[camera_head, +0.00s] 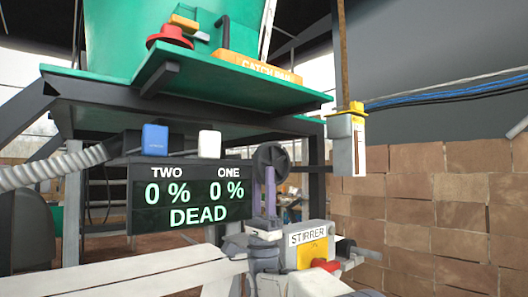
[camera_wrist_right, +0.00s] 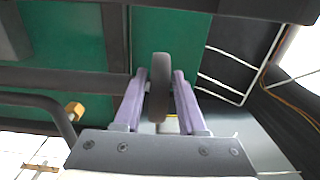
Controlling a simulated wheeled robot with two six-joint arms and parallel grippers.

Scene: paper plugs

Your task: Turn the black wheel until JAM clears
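The black wheel (camera_head: 270,160) stands upright to the right of the display in the head view. In the right wrist view the wheel (camera_wrist_right: 160,88) shows edge-on between the two purple fingers of my right gripper (camera_wrist_right: 160,76). Thin gaps show on both sides of the wheel, so the gripper looks open around it. In the head view my right gripper (camera_head: 270,187) is just below the wheel's face and hides its lower part. The display (camera_head: 190,197) reads TWO 0 %, ONE 0 % and DEAD; JAM does not show on it. My left gripper is not in view.
A grey box marked STIRRER (camera_head: 307,239), with a yellow plate and red knob, is close to my right wrist. A blue block (camera_head: 155,139) and a white block (camera_head: 209,144) sit above the display. The green platform (camera_head: 225,85) overhangs the wheel. A brick wall (camera_head: 440,205) fills the right.

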